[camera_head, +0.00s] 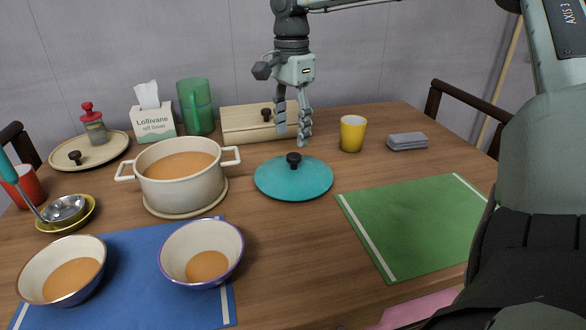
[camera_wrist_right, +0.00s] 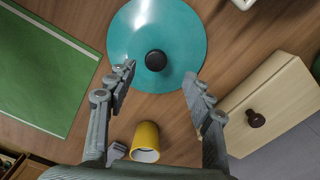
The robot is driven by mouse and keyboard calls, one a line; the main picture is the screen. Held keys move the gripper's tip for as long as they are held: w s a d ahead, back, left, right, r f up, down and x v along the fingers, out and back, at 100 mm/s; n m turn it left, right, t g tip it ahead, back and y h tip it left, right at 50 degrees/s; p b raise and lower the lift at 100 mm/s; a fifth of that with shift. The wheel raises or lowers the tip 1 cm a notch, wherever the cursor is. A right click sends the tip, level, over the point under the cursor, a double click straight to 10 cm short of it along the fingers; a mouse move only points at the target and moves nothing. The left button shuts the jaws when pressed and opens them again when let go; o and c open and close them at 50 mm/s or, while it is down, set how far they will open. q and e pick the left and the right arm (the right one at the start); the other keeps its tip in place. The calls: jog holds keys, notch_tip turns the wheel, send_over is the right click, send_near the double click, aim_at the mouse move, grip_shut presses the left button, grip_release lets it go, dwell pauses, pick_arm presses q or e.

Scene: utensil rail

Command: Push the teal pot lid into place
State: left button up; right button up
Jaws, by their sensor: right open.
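The teal pot lid (camera_head: 280,178) with a black knob (camera_head: 293,159) lies flat on the wooden table, right of the cream pot (camera_head: 182,186). The pot holds orange-brown soup and stands uncovered on a round pale trivet (camera_head: 160,211). My right gripper (camera_head: 293,141) is open and empty, above and just behind the lid, apart from it. In the right wrist view the lid (camera_wrist_right: 156,40) and its knob (camera_wrist_right: 155,60) show beyond the two spread fingers (camera_wrist_right: 157,80). My left gripper does not show.
A green mat (camera_head: 425,215) lies right of the lid. A yellow cup (camera_head: 352,134), grey cloths (camera_head: 407,141) and a cream box (camera_head: 245,124) stand behind it. Two soup bowls (camera_head: 216,232) (camera_head: 100,265) are on the blue mat (camera_head: 150,300). A green pitcher (camera_head: 197,110) stands behind the pot.

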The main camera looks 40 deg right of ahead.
aim_at(294, 155)
jog(key=f, duration=0.7)
jog(key=shift+s, duration=0.35)
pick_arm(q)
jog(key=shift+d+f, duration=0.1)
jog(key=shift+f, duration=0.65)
pick_arm(e)
jog(key=c, duration=0.6)
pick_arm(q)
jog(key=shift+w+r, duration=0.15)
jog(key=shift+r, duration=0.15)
pick_arm(e)
jog(key=shift+r, duration=0.1)
grip_shut()
